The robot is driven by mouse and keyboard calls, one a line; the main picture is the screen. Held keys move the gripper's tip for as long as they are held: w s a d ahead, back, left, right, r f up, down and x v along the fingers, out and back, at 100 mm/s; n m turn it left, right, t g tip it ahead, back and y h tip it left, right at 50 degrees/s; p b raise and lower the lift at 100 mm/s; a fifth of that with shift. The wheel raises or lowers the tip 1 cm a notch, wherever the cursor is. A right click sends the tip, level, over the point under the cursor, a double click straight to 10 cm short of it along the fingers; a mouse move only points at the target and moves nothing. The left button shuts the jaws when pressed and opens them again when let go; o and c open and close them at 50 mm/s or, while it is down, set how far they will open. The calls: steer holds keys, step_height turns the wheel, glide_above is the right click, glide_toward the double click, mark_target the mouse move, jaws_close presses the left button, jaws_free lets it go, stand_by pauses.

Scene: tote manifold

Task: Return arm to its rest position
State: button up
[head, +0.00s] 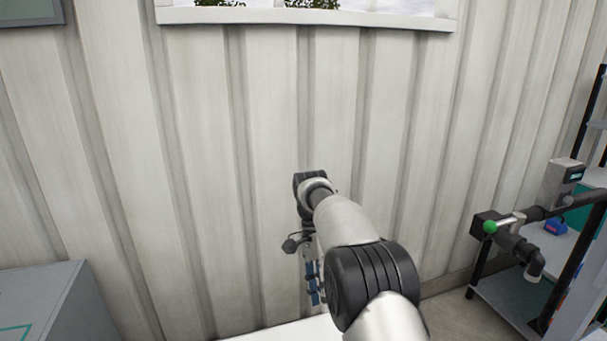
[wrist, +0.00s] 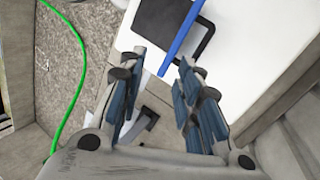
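My arm reaches forward from the lower right of the head view toward the wall, with its wrist hanging down. My gripper (wrist: 163,75) points down, with a clear gap between its blue-padded fingers in the wrist view. No object is held between them. In the head view my gripper (head: 314,284) is small and partly hidden behind my arm, above the edge of a white surface (head: 285,331).
A pale ribbed wall (head: 210,180) stands ahead. A shelf unit (head: 510,298) with a green-knobbed pipe valve (head: 508,224) stands at right, a grey cabinet (head: 60,300) at left. The wrist view shows a green cable (wrist: 80,85), a blue bar (wrist: 182,38) and a dark panel (wrist: 155,18).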

steer(key=s+d+r+n+t+y, duration=0.1)
steer(key=s+d+r+n+t, duration=0.2)
steer(key=s+r, duration=0.45)
steer(key=s+d+r+n+t, duration=0.2)
steer(key=s+d+r+n, duration=0.1)
steer(key=s+r, duration=0.4)
steer(key=s+d+f+n+t, duration=0.1)
steer(key=s+f+n+t, duration=0.1)
steer(key=s, duration=0.6)
steer(key=s+d+f+n+t, duration=0.2)
steer(key=s+n, duration=0.2)
steer(key=s, duration=0.5)
steer(key=shift+f+t+y, duration=0.3)
steer(key=shift+f, duration=0.1)
